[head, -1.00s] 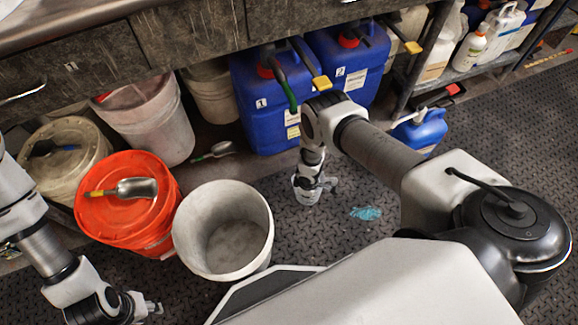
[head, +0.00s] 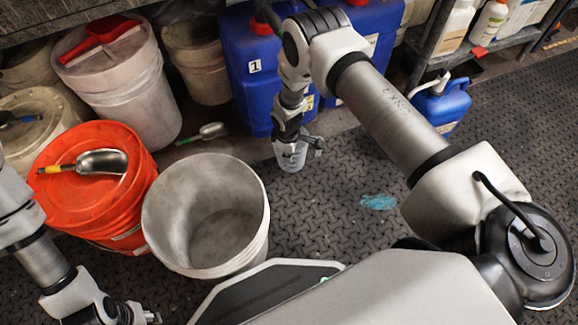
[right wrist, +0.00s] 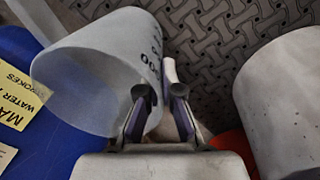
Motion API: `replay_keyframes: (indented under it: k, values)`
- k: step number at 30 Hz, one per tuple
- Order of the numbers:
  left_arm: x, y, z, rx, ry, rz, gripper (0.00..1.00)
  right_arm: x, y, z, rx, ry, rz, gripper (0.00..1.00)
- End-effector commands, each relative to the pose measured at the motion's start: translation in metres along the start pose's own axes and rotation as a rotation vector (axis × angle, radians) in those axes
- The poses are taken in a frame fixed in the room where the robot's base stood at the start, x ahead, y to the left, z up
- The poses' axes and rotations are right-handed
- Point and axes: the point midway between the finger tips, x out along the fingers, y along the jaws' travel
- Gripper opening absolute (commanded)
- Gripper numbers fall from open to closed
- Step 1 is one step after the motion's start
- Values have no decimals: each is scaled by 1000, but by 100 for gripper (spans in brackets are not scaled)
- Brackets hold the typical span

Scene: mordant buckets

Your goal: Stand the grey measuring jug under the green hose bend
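The grey measuring jug (head: 291,156) hangs upright below my right gripper (head: 299,138), in front of the blue container marked 1 (head: 250,85). In the right wrist view the jug (right wrist: 95,70) shows large, with dark numbers on its side. The right gripper's fingers (right wrist: 162,100) close on its handle side. I cannot tell whether the jug's base touches the floor. The green hose bend is hidden behind my right arm in the head view. My left gripper (head: 148,316) is at the bottom left, away from the jug; its fingers are too small to read.
An open white bucket (head: 205,255) stands left of the jug. An orange lidded bucket (head: 80,205) with a metal scoop (head: 97,162) is further left. A small blue jerrycan (head: 443,104) stands at right. Floor around the teal patch (head: 378,202) is clear.

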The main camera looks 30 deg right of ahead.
Motion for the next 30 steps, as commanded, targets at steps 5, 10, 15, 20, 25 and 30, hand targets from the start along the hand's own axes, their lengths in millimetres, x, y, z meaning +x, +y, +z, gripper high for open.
replay_keyframes:
  k: [5,10,15,20,25,30]
  values:
    - [31,0,0,-3,1,0,40,38,-4,2,0,-3,-2,0]
    - [26,0,-1,-3,2,0,40,34,-4,2,0,-3,-2,0]
    - [30,-1,-1,-3,2,0,40,39,-4,2,0,-3,-2,0]
    - [28,-1,-1,-4,2,0,40,38,-4,3,0,-3,-2,31]
    - [28,-1,-1,-4,2,0,40,38,-4,2,0,-3,-2,31]
    - [20,0,0,-3,1,0,40,25,-3,2,0,-2,-1,31]
